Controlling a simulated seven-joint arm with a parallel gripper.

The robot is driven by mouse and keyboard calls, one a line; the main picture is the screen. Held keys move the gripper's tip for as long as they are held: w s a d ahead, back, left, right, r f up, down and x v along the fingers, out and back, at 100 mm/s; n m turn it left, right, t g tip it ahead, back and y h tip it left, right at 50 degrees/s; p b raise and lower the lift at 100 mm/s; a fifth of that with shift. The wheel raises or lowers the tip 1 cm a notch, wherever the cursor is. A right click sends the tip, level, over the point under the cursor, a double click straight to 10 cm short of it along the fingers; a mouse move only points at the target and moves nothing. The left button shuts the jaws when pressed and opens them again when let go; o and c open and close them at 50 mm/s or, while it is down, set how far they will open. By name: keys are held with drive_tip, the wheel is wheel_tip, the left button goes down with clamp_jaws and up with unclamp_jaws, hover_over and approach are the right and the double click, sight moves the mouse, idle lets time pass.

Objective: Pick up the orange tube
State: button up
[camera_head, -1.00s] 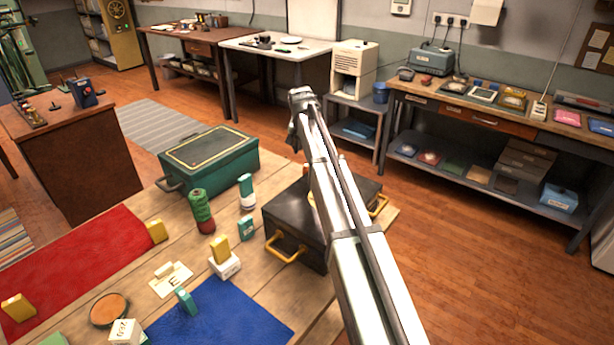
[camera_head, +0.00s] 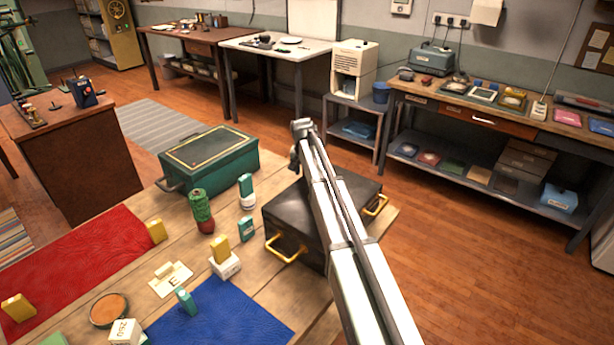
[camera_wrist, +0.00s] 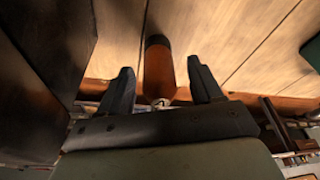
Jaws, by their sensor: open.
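The orange tube (camera_wrist: 159,72) shows in the wrist view as an orange-brown cylinder with a dark end, against the wooden tabletop (camera_wrist: 210,30). My gripper (camera_wrist: 160,88) is open, with one dark finger on each side of the tube and a visible gap to both. I cannot tell whether the tube stands or lies. In the head view my arm and the black case (camera_head: 290,215) hide the tube and my fingers.
The black case also stands close on the left in the wrist view (camera_wrist: 45,60). A green box (camera_head: 210,160) stands to its left in the head view. A green and red bottle (camera_head: 202,210), a white and green bottle (camera_head: 247,192) and small blocks stand nearby.

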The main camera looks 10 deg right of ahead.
drive_tip(key=shift+x, duration=0.9)
drive_tip(key=shift+c, duration=0.4)
drive_tip(key=c, duration=0.8)
drive_tip(key=shift+o, duration=0.2)
drive_tip(key=shift+r, duration=0.1)
